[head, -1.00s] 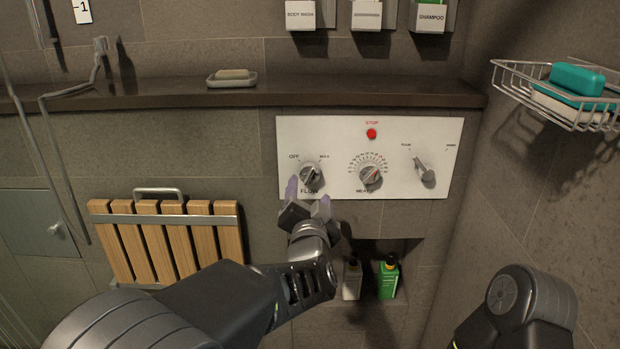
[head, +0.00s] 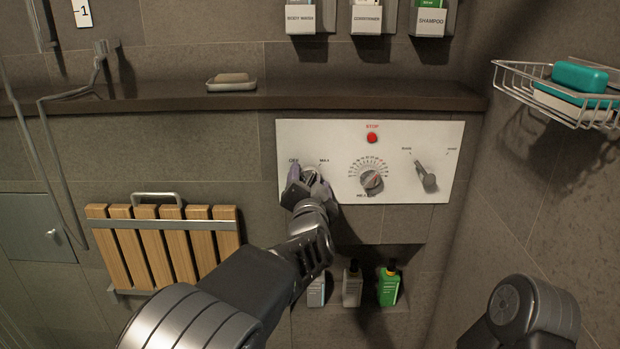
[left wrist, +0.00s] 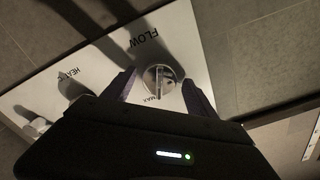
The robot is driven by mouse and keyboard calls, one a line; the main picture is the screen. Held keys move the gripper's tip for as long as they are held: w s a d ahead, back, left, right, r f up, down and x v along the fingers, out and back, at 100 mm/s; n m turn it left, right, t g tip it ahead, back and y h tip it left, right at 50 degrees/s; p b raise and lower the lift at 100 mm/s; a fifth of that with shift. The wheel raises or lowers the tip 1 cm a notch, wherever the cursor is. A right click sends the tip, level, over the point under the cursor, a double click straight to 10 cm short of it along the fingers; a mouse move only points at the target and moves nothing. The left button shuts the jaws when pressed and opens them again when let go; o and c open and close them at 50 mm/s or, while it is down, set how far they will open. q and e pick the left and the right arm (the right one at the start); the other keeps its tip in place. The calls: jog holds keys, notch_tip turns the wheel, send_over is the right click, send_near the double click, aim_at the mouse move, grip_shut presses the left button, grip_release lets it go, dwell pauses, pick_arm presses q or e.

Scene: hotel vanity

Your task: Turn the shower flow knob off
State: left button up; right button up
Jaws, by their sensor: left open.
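The shower flow knob (head: 309,174) is a round metal dial at the left of a white control panel (head: 400,197). In the head view my left gripper (head: 309,176) covers most of it. The left wrist view shows the knob (left wrist: 160,80) between the two open fingers of my left gripper (left wrist: 163,88), with a gap on each side. FLOW is printed above the knob there and MAX below. The pointer's exact setting is hard to tell. My right arm shows at the lower right, but its gripper is out of view.
The panel also holds a heat dial (head: 372,181), a lever (head: 425,177) and a red stop button (head: 372,138). A ledge (head: 400,98) runs above. A folded wooden seat (head: 165,245) is at the left. Bottles, including a green one (head: 389,286), stand in a niche below.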

pick_arm(q)
jog(key=c, duration=1.4)
